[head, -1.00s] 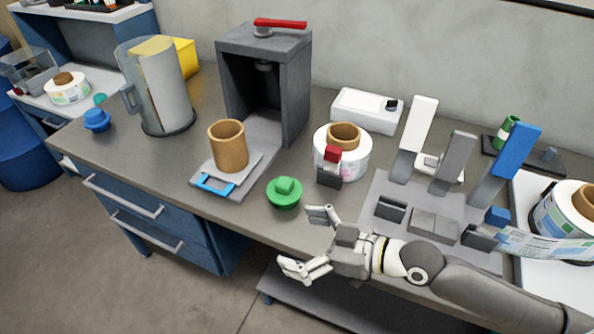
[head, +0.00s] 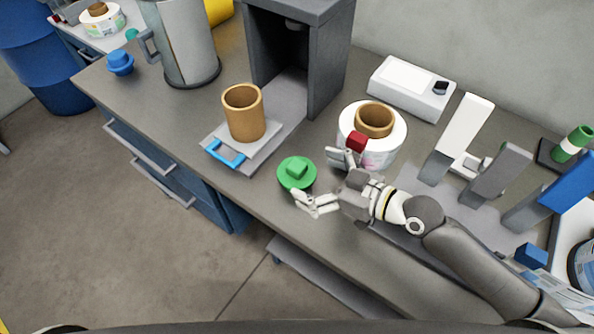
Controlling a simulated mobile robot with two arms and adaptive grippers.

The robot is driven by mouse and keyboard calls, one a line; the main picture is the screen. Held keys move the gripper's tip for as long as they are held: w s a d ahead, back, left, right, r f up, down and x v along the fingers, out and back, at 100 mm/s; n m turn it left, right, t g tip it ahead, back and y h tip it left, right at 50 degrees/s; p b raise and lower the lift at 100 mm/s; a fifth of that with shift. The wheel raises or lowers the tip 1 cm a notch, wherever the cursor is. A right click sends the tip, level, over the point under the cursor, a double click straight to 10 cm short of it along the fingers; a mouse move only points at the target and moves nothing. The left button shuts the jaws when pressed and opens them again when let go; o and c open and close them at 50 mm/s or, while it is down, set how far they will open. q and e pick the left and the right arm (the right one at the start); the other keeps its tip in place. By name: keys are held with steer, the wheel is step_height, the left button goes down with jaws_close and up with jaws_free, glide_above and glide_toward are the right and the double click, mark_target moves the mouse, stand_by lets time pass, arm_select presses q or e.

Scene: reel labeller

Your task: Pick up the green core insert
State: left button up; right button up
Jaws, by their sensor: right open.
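The green core insert (head: 297,174) lies on the grey bench top near its front edge, with its raised knob facing up. My right gripper (head: 322,180) is open and just to the right of the insert. One finger is behind and right of it, and the other is close to its front right side. The jaws point left toward the insert, and I cannot tell whether the near finger touches it. My left gripper is not in view.
A brown cardboard core (head: 245,113) stands on a tray with a blue handle (head: 225,154), in front of the grey press (head: 328,60). A white label reel (head: 390,150) is behind my right gripper. A blue insert (head: 120,62) sits at the far left.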

mark_target(304, 169)
steer(key=shift+p+x, duration=0.35)
steer(key=shift+x, duration=0.5)
steer(key=x, duration=0.1)
steer(key=p+x, duration=0.1)
steer(key=x, duration=0.1)
steer(key=shift+w+d, duration=0.1)
steer(key=shift+w, duration=0.25)
steer(key=shift+w+a+f, duration=0.15)
steer(key=shift+a, duration=0.15)
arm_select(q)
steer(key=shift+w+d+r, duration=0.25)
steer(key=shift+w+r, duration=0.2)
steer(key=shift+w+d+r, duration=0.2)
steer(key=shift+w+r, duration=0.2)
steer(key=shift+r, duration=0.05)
arm_select(e)
steer(key=c, duration=1)
steer(key=shift+c, duration=0.2)
